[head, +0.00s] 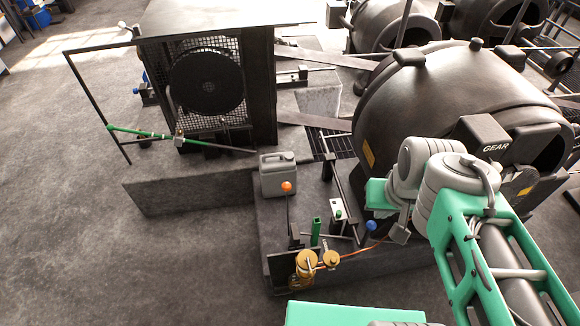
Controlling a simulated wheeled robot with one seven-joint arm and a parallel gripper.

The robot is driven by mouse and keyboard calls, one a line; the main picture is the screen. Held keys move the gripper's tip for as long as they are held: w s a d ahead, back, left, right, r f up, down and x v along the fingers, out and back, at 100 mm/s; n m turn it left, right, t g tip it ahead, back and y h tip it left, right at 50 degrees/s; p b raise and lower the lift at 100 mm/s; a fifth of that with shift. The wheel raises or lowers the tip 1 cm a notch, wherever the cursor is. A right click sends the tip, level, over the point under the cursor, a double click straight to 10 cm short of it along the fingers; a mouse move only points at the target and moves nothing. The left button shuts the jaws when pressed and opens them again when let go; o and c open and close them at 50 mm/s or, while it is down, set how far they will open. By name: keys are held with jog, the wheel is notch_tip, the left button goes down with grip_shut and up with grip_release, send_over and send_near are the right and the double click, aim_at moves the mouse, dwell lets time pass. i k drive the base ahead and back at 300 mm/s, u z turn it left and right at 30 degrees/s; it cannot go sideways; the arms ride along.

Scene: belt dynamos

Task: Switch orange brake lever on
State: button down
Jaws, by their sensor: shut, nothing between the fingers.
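The orange brake lever (287,188) has a round orange knob on a thin dark rod.
The grey jerrycan (278,174) is close behind the lever. A green post (315,232), a green-knobbed box (338,212), a blue-knobbed lever (370,226) and brass fittings (306,263) crowd the plinth. The large dynamo (440,95) stands behind my wrist. Floor at left is clear.

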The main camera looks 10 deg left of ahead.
aim_at(285, 186)
jog(key=z, duration=2)
jog(key=k, duration=1.1)
jog(key=u, duration=2.15)
jog(key=i, duration=1)
